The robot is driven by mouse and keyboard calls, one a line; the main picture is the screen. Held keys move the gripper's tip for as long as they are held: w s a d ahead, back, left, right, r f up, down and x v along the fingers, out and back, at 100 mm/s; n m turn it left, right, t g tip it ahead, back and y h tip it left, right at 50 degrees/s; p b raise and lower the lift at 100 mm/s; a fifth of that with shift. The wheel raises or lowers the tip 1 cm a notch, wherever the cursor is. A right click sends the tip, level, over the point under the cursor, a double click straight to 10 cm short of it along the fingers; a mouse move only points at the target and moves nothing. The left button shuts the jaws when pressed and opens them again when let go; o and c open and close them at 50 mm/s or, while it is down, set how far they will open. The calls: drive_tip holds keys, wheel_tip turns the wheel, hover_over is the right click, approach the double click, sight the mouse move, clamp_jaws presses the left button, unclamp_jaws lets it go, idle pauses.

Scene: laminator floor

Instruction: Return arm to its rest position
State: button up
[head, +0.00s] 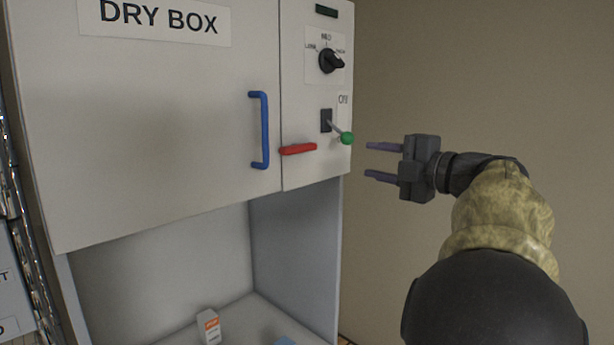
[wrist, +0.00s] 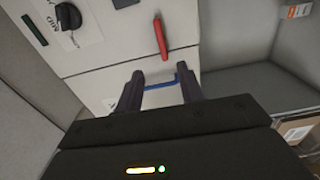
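My gripper (head: 383,162) is open and empty in the head view, with its two fingers apart and pointing left. It hangs in front of the wall, to the right of the dry box (head: 150,130). The green-tipped switch lever (head: 346,138) is just left of the fingertips and looks apart from them. In the wrist view the open fingers (wrist: 158,82) frame the blue door handle (wrist: 160,86) in the background, with nothing held. My arm bends in from the lower right of the head view.
The dry box's control panel has a black knob (head: 331,60) and a red lever (head: 298,149). An open bay below holds a small white and orange box (head: 209,326). A rack (head: 20,210) stands at the left edge. The space before the right wall looks clear.

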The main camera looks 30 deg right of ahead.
drive_tip(key=shift+w, duration=0.1)
drive_tip(key=w+a+f+m+t+h, duration=0.2)
drive_tip(key=w+f+m+h, duration=0.4)
drive_tip(key=w+m, duration=0.25)
drive_tip(key=a+f+m+g+h, duration=0.25)
drive_tip(key=f+m, duration=0.25)
drive_tip(key=f, duration=0.3)
drive_tip(key=a+f+m+g+h, duration=0.15)
drive_tip(key=a+f+m, duration=0.25)
drive_tip(key=f, duration=0.5)
drive_tip(key=s+a+f+m+g+y, duration=0.2)
drive_tip(key=s+a+f+g, duration=0.4)
drive_tip(key=f, duration=0.5)
drive_tip(key=s+a+f+m+g+y, duration=0.1)
drive_tip(key=s+a+f+m+g, duration=0.1)
drive_tip(key=s+a+f+g, duration=0.4)
drive_tip(key=s+a+f, duration=0.4)
drive_tip(key=s+f, duration=0.1)
drive_tip(key=s, duration=0.2)
drive_tip(key=shift+s+a+f+y, duration=0.2)
drive_tip(key=shift+a+y, duration=0.05)
drive_tip(key=shift+y, duration=0.15)
